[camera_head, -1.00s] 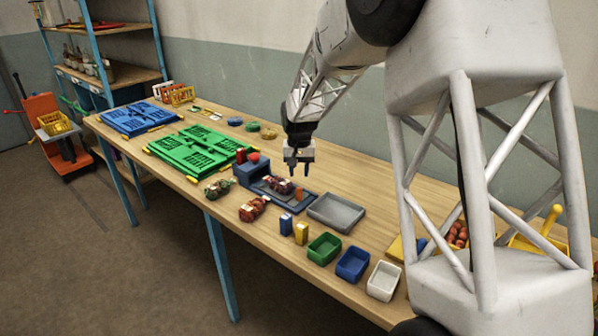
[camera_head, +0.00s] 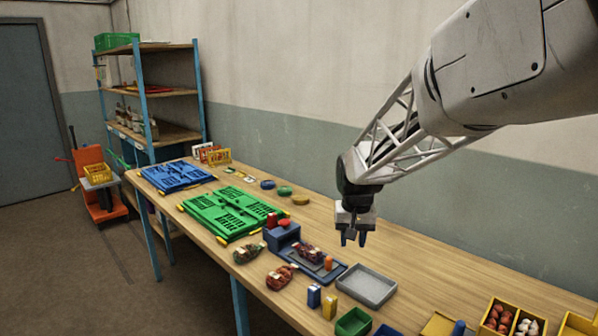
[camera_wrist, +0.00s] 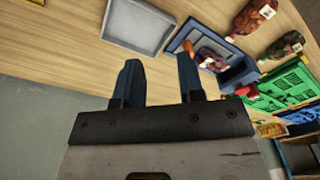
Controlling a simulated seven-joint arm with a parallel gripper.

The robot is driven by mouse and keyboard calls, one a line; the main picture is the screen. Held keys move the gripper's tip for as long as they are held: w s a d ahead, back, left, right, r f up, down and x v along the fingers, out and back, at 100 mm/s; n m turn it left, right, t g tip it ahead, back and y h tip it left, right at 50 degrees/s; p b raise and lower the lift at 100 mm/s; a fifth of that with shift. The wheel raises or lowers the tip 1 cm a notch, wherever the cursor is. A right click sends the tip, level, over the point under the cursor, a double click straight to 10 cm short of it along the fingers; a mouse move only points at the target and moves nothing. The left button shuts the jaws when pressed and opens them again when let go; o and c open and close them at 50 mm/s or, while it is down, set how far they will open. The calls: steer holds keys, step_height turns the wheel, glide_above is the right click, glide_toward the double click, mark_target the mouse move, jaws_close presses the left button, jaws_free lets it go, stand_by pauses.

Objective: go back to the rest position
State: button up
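My gripper (camera_head: 354,237) hangs in the air above the back part of the table, pointing down, behind the grey tray. In the wrist view my gripper (camera_wrist: 158,85) shows two dark fingers spread apart with nothing between them. The grey tray (camera_head: 391,296) lies on the wooden table to the right of a blue scale-like device (camera_head: 281,236). A dark red sack lies on the device's plate, and another red sack (camera_head: 282,277) lies on the table in front of it.
A green folded crate (camera_head: 191,213) and a blue folded crate (camera_head: 161,180) lie to the left. Blue and yellow boxes and small bins (camera_head: 352,322) stand along the front edge. Yellow bins (camera_head: 512,312) stand at the right. A shelf (camera_head: 172,134) stands at the far end.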

steer(key=s+d+r+t, duration=0.1)
steer(key=s+d, duration=0.1)
steer(key=s, duration=1.5)
steer(key=s+d+r, duration=0.1)
steer(key=s+d, duration=0.2)
steer(key=s, duration=1.4)
steer(key=shift+s+r+n+t, duration=0.25)
steer(key=shift+s+n+t, duration=0.1)
steer(key=shift+n+t, duration=0.05)
stand_by(0.4)
